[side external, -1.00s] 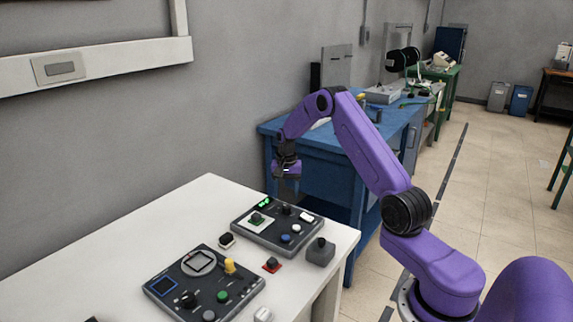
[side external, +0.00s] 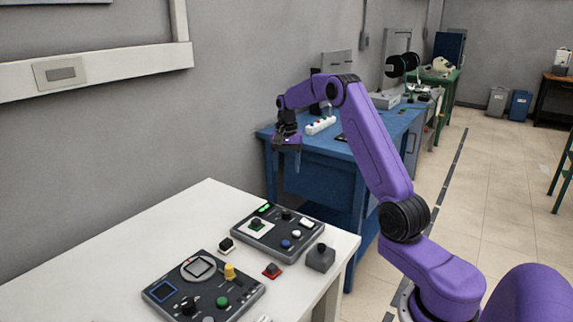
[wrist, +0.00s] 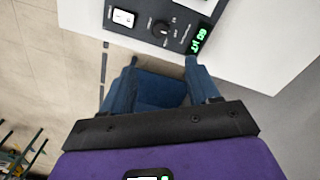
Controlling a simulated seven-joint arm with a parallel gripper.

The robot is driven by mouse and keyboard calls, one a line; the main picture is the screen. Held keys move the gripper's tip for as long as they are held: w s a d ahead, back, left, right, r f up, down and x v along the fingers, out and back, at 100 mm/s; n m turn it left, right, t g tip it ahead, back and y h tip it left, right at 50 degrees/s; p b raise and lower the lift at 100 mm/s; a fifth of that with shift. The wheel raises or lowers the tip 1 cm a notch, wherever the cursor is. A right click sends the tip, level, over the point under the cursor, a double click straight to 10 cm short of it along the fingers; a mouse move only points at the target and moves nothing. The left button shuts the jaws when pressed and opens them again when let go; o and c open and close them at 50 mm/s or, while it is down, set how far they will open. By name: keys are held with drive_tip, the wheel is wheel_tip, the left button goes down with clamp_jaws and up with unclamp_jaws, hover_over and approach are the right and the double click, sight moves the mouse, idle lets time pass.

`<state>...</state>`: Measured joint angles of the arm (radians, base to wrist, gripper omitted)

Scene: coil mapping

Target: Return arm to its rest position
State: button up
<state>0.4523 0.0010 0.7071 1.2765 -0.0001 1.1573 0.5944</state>
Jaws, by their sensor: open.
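My gripper (side external: 288,160) hangs in the air above the far end of the white table, pointing down, clear of everything. In the wrist view its two fingers (wrist: 160,75) stand apart with nothing between them. Below it on the table lies a dark control panel (side external: 277,230) with a green lit display, knobs and buttons. A second dark panel (side external: 203,285) with a blue-framed screen and a yellow knob lies closer to the camera.
The white table (side external: 110,250) also carries a small black-and-white switch (side external: 226,246), a red-based button (side external: 272,270) and a grey box with a knob (side external: 320,257). The air around my gripper is free.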

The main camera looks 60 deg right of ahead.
drive_tip(key=s+a+r+n, duration=0.2)
drive_tip(key=s+a+n, duration=0.15)
drive_tip(key=a, duration=0.55)
drive_tip(key=s+a+r+n, duration=0.1)
drive_tip(key=s+a+n, duration=0.25)
drive_tip(key=a, duration=0.55)
drive_tip(key=s+a+r+n, duration=0.2)
drive_tip(key=s+a+n, duration=0.15)
drive_tip(key=a, duration=0.55)
drive_tip(key=s+a+n, duration=0.6)
drive_tip(key=s+n, duration=0.1)
drive_tip(key=s, duration=0.6)
drive_tip(key=s+d+f+n, duration=0.1)
drive_tip(key=s+n, duration=0.6)
drive_tip(key=s, duration=0.7)
drive_tip(key=shift+d+f, duration=0.2)
drive_tip(key=shift+f, duration=0.4)
